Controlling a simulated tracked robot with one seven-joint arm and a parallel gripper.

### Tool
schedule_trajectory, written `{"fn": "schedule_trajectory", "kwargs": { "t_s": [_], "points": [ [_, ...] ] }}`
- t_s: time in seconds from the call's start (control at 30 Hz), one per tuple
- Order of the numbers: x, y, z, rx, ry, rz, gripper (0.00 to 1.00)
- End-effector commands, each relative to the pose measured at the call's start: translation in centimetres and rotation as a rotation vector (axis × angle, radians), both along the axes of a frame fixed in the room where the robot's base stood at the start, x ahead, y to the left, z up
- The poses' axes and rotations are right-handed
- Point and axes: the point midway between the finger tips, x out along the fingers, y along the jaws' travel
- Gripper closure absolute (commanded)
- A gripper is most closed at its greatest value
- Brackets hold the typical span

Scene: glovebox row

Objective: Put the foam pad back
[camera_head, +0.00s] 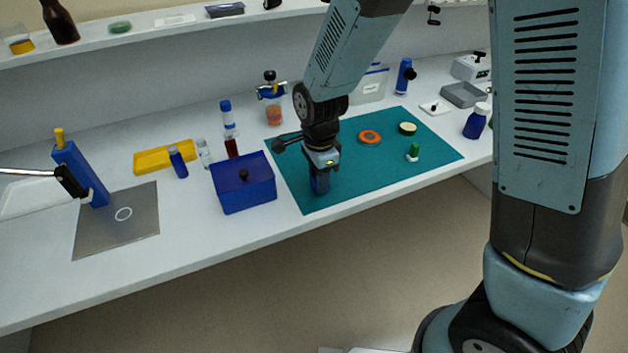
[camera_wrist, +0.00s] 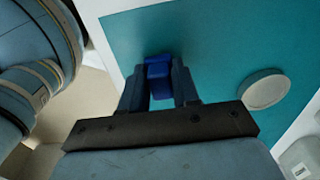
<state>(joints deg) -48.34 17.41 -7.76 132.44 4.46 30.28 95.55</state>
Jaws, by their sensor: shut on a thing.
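My gripper (camera_head: 320,188) is low over the front part of the teal mat (camera_head: 285,160), to the right of the blue lidded box. In the wrist view my gripper (camera_wrist: 159,88) is shut on a small blue block (camera_wrist: 158,68), which sticks out past the fingertips. I cannot tell for sure that this block is the foam pad, or whether it touches the mat. A round cream disc (camera_wrist: 265,90) lies on the mat, apart from the gripper.
The blue lidded box (camera_head: 243,190) with a black knob stands close left of the gripper. An orange ring (camera_head: 369,137), a cream-topped round piece (camera_head: 407,129) and a small green-and-white item (camera_head: 413,153) lie on the mat. Several bottles stand behind the box.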

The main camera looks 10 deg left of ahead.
Motion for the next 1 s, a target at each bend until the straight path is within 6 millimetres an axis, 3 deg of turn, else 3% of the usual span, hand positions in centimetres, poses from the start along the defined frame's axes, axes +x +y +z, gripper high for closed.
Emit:
{"fn": "schedule_trajectory", "kwargs": {
  "t_s": [0.1,0.43,0.47,0.5,0.73,1.0],
  "points": [
    [-0.03,-0.03,-1.09,-0.001,0.001,0.001,1.0],
    [-0.02,-0.01,-1.29,0.0,0.0,0.001,1.0],
    [-0.02,-0.01,-1.32,0.0,0.0,0.001,0.69],
    [-0.02,-0.01,-1.29,0.001,-0.001,0.001,0.65],
    [-0.01,-0.02,-1.28,0.001,-0.001,0.001,0.44],
    [0.0,-0.02,-1.13,0.001,-0.001,0.001,0.44]
  ]
}}
